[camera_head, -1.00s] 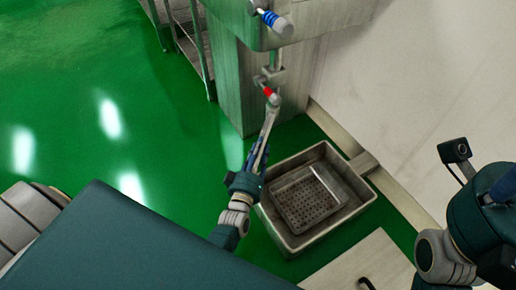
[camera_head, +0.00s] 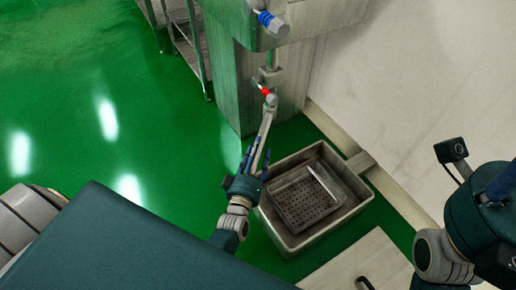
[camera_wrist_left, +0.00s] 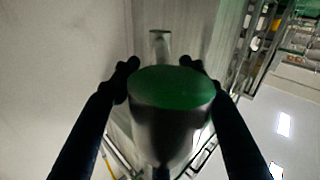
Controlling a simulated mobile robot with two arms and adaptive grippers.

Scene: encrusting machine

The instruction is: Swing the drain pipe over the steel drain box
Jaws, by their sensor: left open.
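The grey drain pipe (camera_head: 264,132) hangs from the red-handled valve (camera_head: 265,91) under the machine and slants down towards the left side of the steel drain box (camera_head: 291,243). My left gripper (camera_head: 255,160) is at the pipe's lower end, with its dark fingers spread on either side of it. In the left wrist view, the pipe's round end (camera_wrist_left: 172,128) sits between the open fingers (camera_wrist_left: 158,74), its face tinted green. Whether a finger touches it, I cannot tell. The box stands on the floor with a perforated basket (camera_head: 306,203) inside. My right arm is at the right edge; its gripper is out of view.
The machine body (camera_head: 234,85) with a blue-ringed fitting (camera_head: 272,22) stands above the valve. A pale wall (camera_head: 420,90) runs along the right. A light panel with a dark handle (camera_head: 365,283) lies in front of the box. Green floor is free at the left.

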